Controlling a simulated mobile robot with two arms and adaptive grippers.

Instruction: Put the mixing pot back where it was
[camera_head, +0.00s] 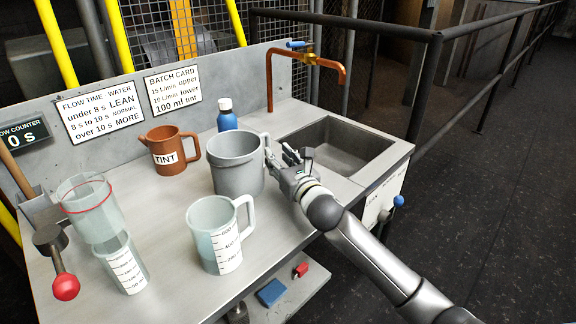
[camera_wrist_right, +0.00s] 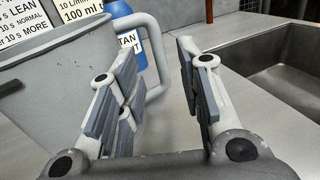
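The mixing pot (camera_head: 234,168) is a grey bucket with a side handle, upright on the steel bench left of the sink. In the right wrist view the pot (camera_wrist_right: 50,80) fills the left side. Its pale handle (camera_wrist_right: 156,62) shows in the gap between my fingers, partly hidden by the left finger. My right gripper (camera_head: 286,159) is open beside the handle, at the pot's right. In the wrist view its fingers (camera_wrist_right: 158,75) stand apart with nothing clamped; whether they touch the handle I cannot tell. My left gripper is not in view.
A measuring jug (camera_head: 212,234) stands in front of the pot. A brown TINT jug (camera_head: 170,152) and blue bottle (camera_head: 227,118) stand behind. Clear cups (camera_head: 122,264) are at left. The sink (camera_head: 345,147) and copper tap (camera_head: 305,59) are at right.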

